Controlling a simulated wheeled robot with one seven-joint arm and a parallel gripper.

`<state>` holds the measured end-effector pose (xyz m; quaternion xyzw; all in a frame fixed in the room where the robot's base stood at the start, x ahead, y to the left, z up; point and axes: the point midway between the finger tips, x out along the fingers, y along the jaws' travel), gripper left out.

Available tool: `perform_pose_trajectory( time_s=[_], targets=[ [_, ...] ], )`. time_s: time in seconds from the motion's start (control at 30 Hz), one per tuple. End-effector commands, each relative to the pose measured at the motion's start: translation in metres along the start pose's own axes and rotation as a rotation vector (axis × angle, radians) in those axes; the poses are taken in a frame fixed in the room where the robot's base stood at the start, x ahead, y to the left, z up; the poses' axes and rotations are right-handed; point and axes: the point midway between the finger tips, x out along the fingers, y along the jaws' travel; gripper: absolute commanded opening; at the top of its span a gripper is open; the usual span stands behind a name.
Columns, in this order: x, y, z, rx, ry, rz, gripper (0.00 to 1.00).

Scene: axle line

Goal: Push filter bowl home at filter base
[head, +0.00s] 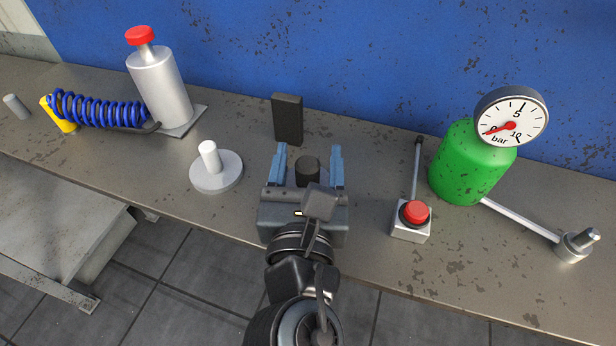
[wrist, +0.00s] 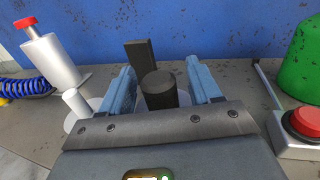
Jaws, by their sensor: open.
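A short dark cylinder (head: 308,170), which looks like the filter bowl, stands upright between the fingers of my gripper (head: 308,165). In the wrist view the cylinder (wrist: 159,90) shows between the two blue fingers (wrist: 160,88), with a gap on each side. The gripper is open and holds nothing. A pale surface shows low around the cylinder in the wrist view; it may be the filter base, but my gripper body hides most of it. I cannot tell how the cylinder sits on it.
A dark upright block (head: 287,118) stands just behind the cylinder. A grey disc with a peg (head: 215,175) is to the left, and a red button box (head: 411,220) with a lever is to the right. A green gauge tank (head: 470,165) and a silver canister (head: 160,90) stand farther out.

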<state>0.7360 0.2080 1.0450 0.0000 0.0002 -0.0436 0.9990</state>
Motion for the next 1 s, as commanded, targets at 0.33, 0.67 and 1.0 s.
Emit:
perform_pose_trajectory(
  time_s=[0.33, 0.67, 1.0],
  targets=[
    [0.01, -0.0001, 0.0, 0.0, 0.0, 0.0, 0.63],
    [0.0097, -0.0001, 0.0, 0.0, 0.0, 0.0, 0.32],
    [0.0096, 0.0, 0.0003, 0.0, -0.001, 0.0, 0.02]
  ],
)
